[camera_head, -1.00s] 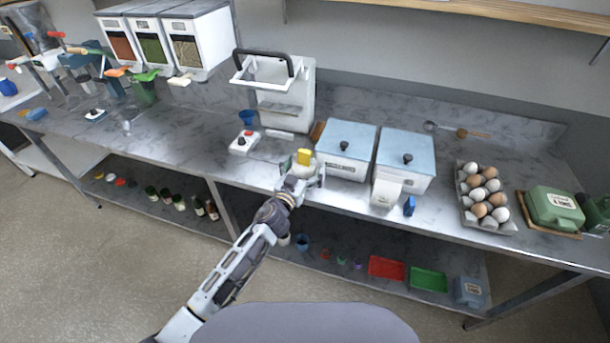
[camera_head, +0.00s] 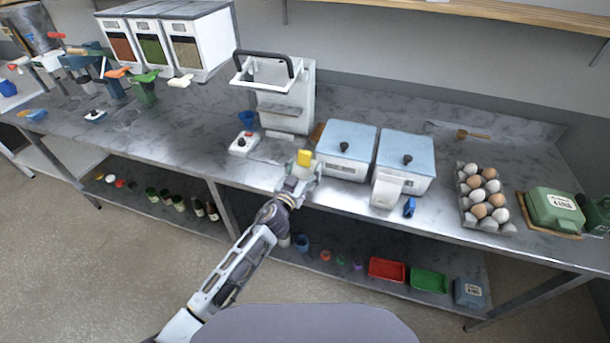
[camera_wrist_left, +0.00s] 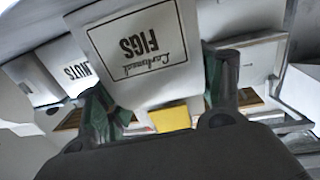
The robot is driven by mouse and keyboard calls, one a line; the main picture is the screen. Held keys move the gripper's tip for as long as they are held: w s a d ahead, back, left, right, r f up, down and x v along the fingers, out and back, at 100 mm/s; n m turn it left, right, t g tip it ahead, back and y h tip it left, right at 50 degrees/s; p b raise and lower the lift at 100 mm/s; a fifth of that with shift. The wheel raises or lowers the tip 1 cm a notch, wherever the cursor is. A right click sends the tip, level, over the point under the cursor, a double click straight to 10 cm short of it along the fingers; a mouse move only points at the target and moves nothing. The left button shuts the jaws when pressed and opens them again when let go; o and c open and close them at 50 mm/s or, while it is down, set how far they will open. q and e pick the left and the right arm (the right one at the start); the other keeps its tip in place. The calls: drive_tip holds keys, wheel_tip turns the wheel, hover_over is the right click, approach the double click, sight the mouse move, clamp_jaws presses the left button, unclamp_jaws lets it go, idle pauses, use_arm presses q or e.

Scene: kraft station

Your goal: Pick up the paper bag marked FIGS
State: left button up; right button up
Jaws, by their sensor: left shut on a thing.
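The pale paper bag marked FIGS (camera_wrist_left: 140,55) fills the upper middle of the left wrist view, its lettering upside down. My left gripper (camera_wrist_left: 160,98) has one finger on each side of it and is shut on it. In the head view the left gripper (camera_head: 304,174) is at the front edge of the counter, and the bag is mostly hidden by it. A yellow piece (camera_head: 304,158) shows just above the fingers; it also shows below the bag in the wrist view (camera_wrist_left: 170,117). My right gripper is not in view.
A pale bag (camera_head: 387,193), marked NUTS in the wrist view (camera_wrist_left: 74,72), stands right of the gripper. Two blue-lidded bins (camera_head: 345,148) stand behind. A white machine (camera_head: 290,98) and a red-button box (camera_head: 243,144) are left. An egg tray (camera_head: 468,217) is right.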

sight(305, 152)
use_arm(q)
drive_tip(key=shift+r, duration=0.1)
drive_tip(key=shift+r, duration=0.75)
wheel_tip(305, 152, up, 7)
drive_tip(key=shift+r+p, duration=0.1)
drive_tip(key=shift+p, duration=0.7)
drive_tip(key=shift+r, duration=0.55)
